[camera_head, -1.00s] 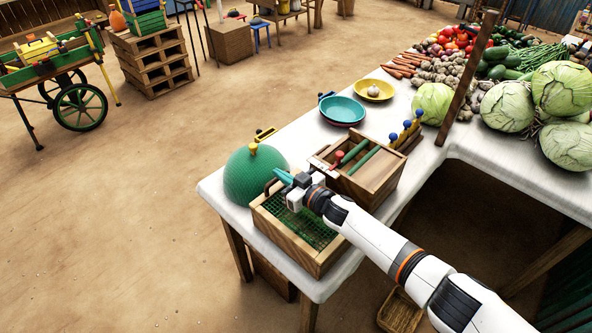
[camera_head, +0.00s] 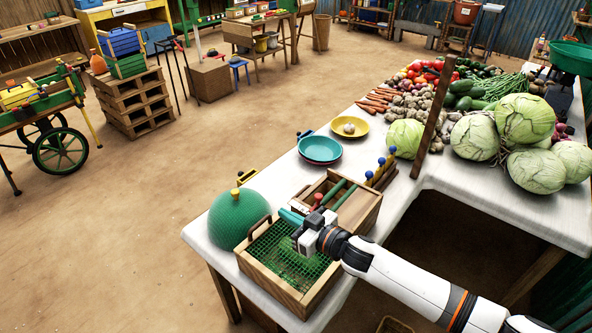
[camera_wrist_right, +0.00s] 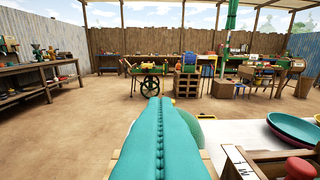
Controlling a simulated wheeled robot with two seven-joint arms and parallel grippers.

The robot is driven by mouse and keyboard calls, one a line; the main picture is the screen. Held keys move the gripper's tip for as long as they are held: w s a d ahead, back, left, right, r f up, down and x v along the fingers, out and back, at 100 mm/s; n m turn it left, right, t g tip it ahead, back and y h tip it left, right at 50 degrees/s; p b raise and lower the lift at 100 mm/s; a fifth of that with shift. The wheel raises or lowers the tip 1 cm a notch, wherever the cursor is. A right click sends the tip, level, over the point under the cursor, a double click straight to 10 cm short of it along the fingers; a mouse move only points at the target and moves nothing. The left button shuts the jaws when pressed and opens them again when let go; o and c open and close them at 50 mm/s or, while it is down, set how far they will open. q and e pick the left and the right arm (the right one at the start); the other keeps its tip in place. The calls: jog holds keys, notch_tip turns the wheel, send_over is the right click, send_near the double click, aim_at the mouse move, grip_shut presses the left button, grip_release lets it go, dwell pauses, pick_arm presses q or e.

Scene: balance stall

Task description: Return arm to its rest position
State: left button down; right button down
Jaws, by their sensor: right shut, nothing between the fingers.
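My right arm reaches in from the lower right in the head view. My right gripper (camera_head: 290,216) has teal fingers and is empty. It hangs over the back right part of a wooden tray with green mesh (camera_head: 255,272), beside a wooden box with green rods (camera_head: 372,213). In the right wrist view the teal fingers (camera_wrist_right: 160,135) lie pressed together, pointing out over the table edge towards the yard. My left gripper is not in view.
A green dome (camera_head: 236,220) stands left of the tray. Teal (camera_head: 320,149) and yellow (camera_head: 350,127) dishes sit behind the box. A wooden post (camera_head: 433,115) and cabbages (camera_head: 524,118) stand to the right. Open sandy floor (camera_head: 130,240) lies left of the table.

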jog(key=s+d+f+m+g+h, duration=0.4)
jog(key=s+d+h, duration=0.3)
jog(key=s+d, duration=0.75)
jog(key=s+d+f+m+g+h, duration=0.2)
jog(key=s+d+f+m+h, duration=0.4)
jog(key=s+d, duration=0.9)
jog(key=s+a+f+n+g, duration=0.1)
jog(key=s+f, duration=0.1)
jog(key=f, duration=1.1)
jog(key=s+a+f+g, duration=0.1)
jog(key=s+a+f, duration=0.15)
jog(key=f, duration=1.05)
jog(key=s+d+f, duration=0.1)
jog(key=s+f, duration=0.6)
jog(key=s, duration=0.1)
jog(key=s+d+f+h, duration=0.1)
jog(key=s+d+f, duration=0.1)
jog(key=s+f, duration=0.5)
jog(key=shift+s+d+g, duration=0.25)
jog(key=shift+s+g, duration=0.15)
jog(key=shift+s, duration=0.15)
